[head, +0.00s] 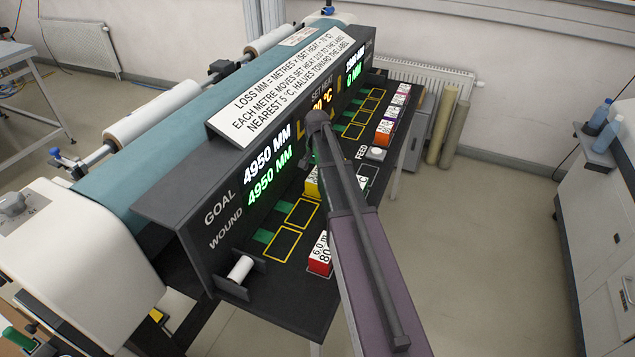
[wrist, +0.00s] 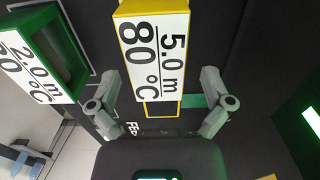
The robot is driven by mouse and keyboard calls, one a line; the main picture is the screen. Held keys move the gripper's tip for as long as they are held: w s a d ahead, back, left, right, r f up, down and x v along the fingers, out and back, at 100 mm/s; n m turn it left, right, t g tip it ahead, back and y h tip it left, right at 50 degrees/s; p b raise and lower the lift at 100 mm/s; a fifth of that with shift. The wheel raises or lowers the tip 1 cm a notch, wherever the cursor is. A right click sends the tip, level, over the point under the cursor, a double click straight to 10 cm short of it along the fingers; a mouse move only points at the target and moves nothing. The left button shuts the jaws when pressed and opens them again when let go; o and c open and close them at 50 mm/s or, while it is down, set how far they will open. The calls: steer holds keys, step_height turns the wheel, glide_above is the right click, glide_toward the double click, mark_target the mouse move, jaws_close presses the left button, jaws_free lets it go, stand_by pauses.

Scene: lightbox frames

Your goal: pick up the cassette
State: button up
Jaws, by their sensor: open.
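In the wrist view a yellow cassette (wrist: 125,40) with a white label reading 5.0 m, 80 °C lies between and slightly beyond my gripper's fingers. My gripper (wrist: 161,82) is open, one finger on each side of the label, with nothing held. A green cassette (wrist: 62,35) labelled 2.0 m sits to the left; part of its temperature is hard to read. In the head view a yellow cassette (head: 312,187) shows partly behind my arm, which hides my gripper there. A red cassette (head: 320,257), its label partly hidden, is nearer on the same shelf. The task does not say which cassette.
The black console (head: 180,195) shows GOAL and WOUND both 4950 MM. Yellow-outlined slots (head: 283,243) line its shelf. More cassettes (head: 385,130) stand at the far end. A white spool (head: 240,268) sits at the near end. Open floor (head: 480,230) lies to the right.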

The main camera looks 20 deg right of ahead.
steer(key=shift+d+f+b, duration=0.2)
steer(key=shift+f+b, duration=2.25)
steer(key=shift+f, duration=0.15)
steer(key=shift+s, duration=0.1)
steer(key=c, duration=1.1)
steer(key=shift+r, duration=0.2)
step_height(320, 180, up, 10)
steer(key=p, duration=1)
steer(key=shift+f, duration=0.15)
